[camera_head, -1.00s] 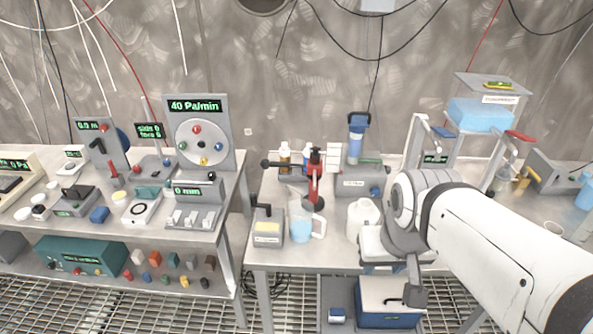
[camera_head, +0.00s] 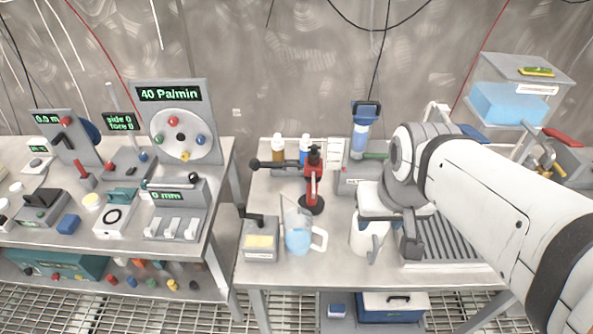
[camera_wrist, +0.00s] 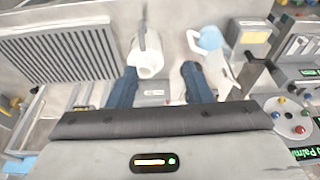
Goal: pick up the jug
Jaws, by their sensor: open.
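A clear jug (camera_head: 298,238) with pale blue contents and a handle on its right stands upright on the right-hand bench. A white container (camera_head: 364,240), also jug-like, stands to its right, partly hidden behind my arm's end. In the wrist view the white container (camera_wrist: 148,62) lies just beyond and between my finger lines, and the clear jug (camera_wrist: 209,39) is beyond the right finger. My gripper (camera_wrist: 160,85) is open, its two blue fingers apart with nothing held between them. In the head view my arm's end is beside the white container; whether they touch cannot be told.
A grey box with a yellow label (camera_head: 260,241) stands left of the clear jug. A red stand (camera_head: 313,185) and small bottles are behind it. A ribbed drain rack (camera_head: 450,238) is at right. Bare bench shows in front of the jugs.

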